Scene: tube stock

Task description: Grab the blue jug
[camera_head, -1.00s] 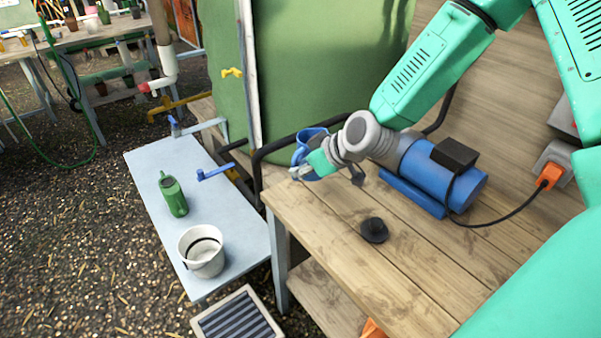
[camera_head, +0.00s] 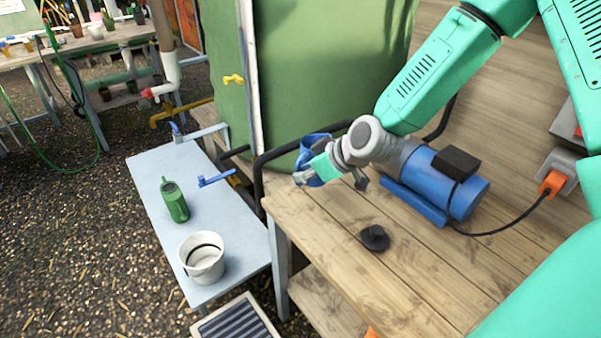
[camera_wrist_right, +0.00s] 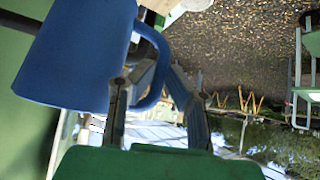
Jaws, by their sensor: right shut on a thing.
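The blue jug (camera_head: 311,148) is at the far left corner of the wooden bench in the camera_head view, partly hidden behind my right gripper (camera_head: 312,174). In the right wrist view the jug (camera_wrist_right: 78,58) fills the upper left, and its looped handle lies at the fingers of my right gripper (camera_wrist_right: 158,78). The gripper is shut on the handle. I cannot tell whether the jug touches the bench. My left gripper is not in view.
A blue pump (camera_head: 455,185) and a black cap (camera_head: 375,238) are on the wooden bench (camera_head: 400,275). A green tank (camera_head: 330,70) stands behind.

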